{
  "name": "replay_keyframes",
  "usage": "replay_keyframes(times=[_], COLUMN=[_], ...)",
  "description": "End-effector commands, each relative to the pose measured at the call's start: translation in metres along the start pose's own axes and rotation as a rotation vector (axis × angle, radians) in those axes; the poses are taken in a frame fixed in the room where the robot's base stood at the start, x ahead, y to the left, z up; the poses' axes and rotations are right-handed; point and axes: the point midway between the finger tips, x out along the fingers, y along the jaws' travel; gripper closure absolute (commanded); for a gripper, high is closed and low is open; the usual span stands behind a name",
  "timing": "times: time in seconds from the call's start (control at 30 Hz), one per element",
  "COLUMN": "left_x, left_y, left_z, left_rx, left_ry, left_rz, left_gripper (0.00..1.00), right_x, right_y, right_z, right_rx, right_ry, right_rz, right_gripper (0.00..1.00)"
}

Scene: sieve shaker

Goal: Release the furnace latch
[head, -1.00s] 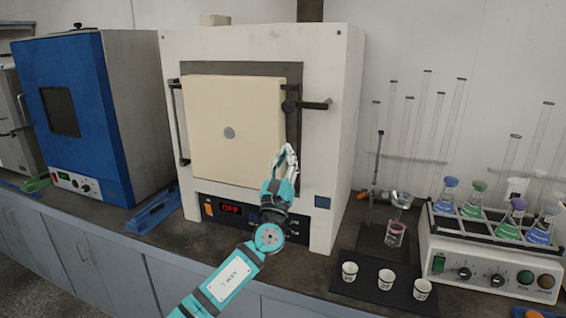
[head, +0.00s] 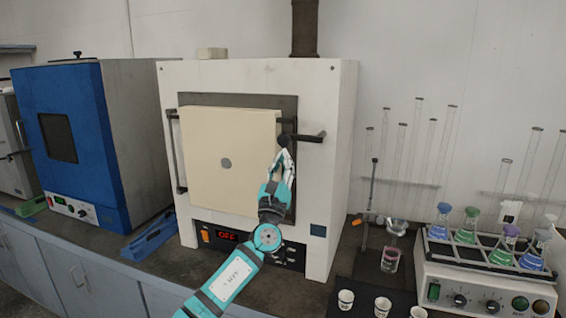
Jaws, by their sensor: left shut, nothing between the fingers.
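The white furnace (head: 335,90) stands on the counter with its cream door (head: 220,150) against the front. The dark latch (head: 306,138) is at the door's right edge, with its bar pointing right, about level, and a round knob at its left end. My left gripper (head: 284,152) is shut and empty, fingers pointing up, just below the latch's knob. I cannot tell whether the fingertips touch it. The furnace display (head: 227,237) glows red and appears to read OFF. My right gripper is not in view.
A blue oven (head: 90,130) stands to the left. On the right are a shaker with flasks (head: 470,280), a stand holding a beaker (head: 390,260), several tall glass tubes, and small white cups (head: 383,306) at the front. A dark pipe rises behind the furnace.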

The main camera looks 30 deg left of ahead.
Motion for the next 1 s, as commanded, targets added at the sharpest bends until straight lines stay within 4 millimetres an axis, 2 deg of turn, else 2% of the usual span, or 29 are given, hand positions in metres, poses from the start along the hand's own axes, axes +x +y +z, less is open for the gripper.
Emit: replay_keyframes(times=[0.67, 1.0], left_x=[0.007, 0.021], left_y=[0.005, 0.010], left_z=[0.010, 0.028], left_rx=[0.116, 0.328], left_ry=[-0.004, -0.007], left_rz=[-0.089, -0.250], left_gripper=[1.00, 1.00], right_x=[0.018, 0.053], right_y=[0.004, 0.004], right_z=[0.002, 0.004], right_rx=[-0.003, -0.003], right_ry=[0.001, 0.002], right_rz=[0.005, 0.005], right_gripper=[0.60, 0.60])
